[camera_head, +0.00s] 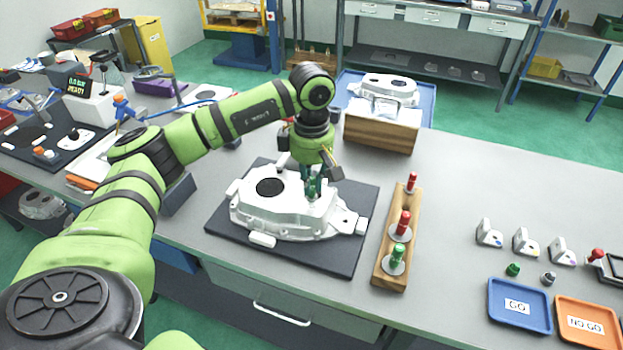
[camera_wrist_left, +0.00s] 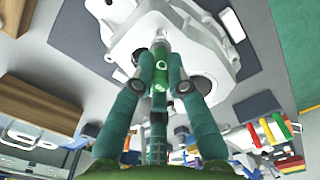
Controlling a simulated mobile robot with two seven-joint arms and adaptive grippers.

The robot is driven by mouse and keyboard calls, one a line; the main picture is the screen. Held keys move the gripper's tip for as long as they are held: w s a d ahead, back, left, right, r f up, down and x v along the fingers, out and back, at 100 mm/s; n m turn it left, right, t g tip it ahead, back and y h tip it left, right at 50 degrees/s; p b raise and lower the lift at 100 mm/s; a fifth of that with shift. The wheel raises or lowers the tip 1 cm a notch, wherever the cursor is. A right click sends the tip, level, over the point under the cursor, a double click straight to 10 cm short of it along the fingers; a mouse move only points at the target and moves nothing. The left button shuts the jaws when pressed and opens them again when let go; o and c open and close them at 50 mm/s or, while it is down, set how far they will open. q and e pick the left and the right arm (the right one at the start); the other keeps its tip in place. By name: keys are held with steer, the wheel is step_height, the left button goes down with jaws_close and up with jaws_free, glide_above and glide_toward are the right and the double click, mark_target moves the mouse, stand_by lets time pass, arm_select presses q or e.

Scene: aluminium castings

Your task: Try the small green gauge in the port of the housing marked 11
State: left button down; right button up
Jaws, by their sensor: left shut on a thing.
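A white cast housing (camera_head: 285,208) lies on a dark mat (camera_head: 345,258) in the middle of the bench; I cannot read a number on it. My left gripper (camera_head: 314,180) is above its right part, fingers pointing down. It is shut on the small green gauge (camera_wrist_left: 161,72), which also shows between the fingertips in the head view (camera_head: 311,188). In the left wrist view the gauge's far end meets the white housing (camera_wrist_left: 125,45). I cannot tell whether it is in the port or just over it. My right gripper is not in view.
A wooden rack (camera_head: 383,273) with red gauges and a green gauge (camera_head: 397,257) stands right of the mat. Blue GO (camera_head: 520,325) and orange NO GO (camera_head: 590,340) trays lie at front right. Another casting (camera_head: 387,88) sits behind, by a wooden block (camera_head: 380,133).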

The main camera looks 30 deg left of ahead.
mark_target(312, 196)
arm_select(q)
steer(key=shift+f+b, duration=1.35)
steer(key=shift+f, duration=0.35)
stand_by(0.5)
steer(key=shift+r, duration=0.15)
stand_by(1.0)
steer(key=shift+r+p, duration=2.6)
steer(key=shift+r, duration=1.25)
